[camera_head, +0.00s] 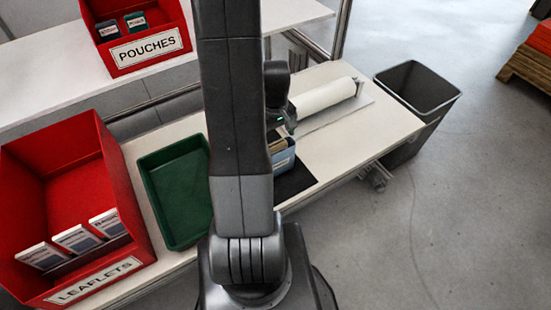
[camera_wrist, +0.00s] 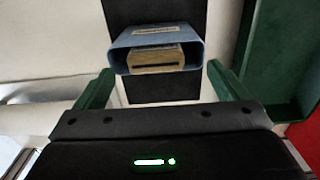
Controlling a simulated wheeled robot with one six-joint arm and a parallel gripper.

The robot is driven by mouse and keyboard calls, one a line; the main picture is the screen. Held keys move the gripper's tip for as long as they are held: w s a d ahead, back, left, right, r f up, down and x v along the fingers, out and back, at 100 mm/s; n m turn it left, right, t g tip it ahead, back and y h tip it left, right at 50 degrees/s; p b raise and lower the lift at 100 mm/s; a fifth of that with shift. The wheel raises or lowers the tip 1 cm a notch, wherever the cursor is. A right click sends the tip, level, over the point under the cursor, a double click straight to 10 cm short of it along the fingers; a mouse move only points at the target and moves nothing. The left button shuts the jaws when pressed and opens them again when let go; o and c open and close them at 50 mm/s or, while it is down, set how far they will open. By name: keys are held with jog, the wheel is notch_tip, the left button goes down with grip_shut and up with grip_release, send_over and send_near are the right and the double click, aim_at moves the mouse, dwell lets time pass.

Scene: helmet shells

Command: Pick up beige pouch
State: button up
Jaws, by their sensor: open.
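A beige pouch (camera_wrist: 157,57) with a dark slot or band across it sits inside an open blue holder (camera_wrist: 126,55) in the wrist view. In the head view the holder (camera_head: 284,160) stands on a black mat on the bench, and a bit of beige shows at its top, partly behind my arm. My gripper (camera_wrist: 160,72) is open, its green fingers spread to the left and right of the holder's near end. Nothing is between the fingertips that I can see gripped. In the head view my fingertips are hidden.
A green tray (camera_head: 147,190) lies left of my arm. A red leaflets bin (camera_head: 122,190) stands at front left, and a red pouches bin (camera_head: 110,62) on the shelf behind. A white roll (camera_head: 325,97) lies right of the holder. A grey waste bin (camera_head: 440,100) stands beyond the bench end.

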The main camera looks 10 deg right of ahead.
aim_at(276, 144)
jog(key=shift+w+d+f, duration=0.15)
jog(key=shift+w+f, duration=0.05)
jog(key=shift+f, duration=1.25)
jog(key=shift+w+d+f, duration=0.1)
jog(key=shift+w+f, duration=0.05)
jog(key=shift+f, duration=1.25)
jog(key=c, duration=1.4)
jog(key=shift+o, duration=0.2)
jog(key=shift+r, duration=0.15)
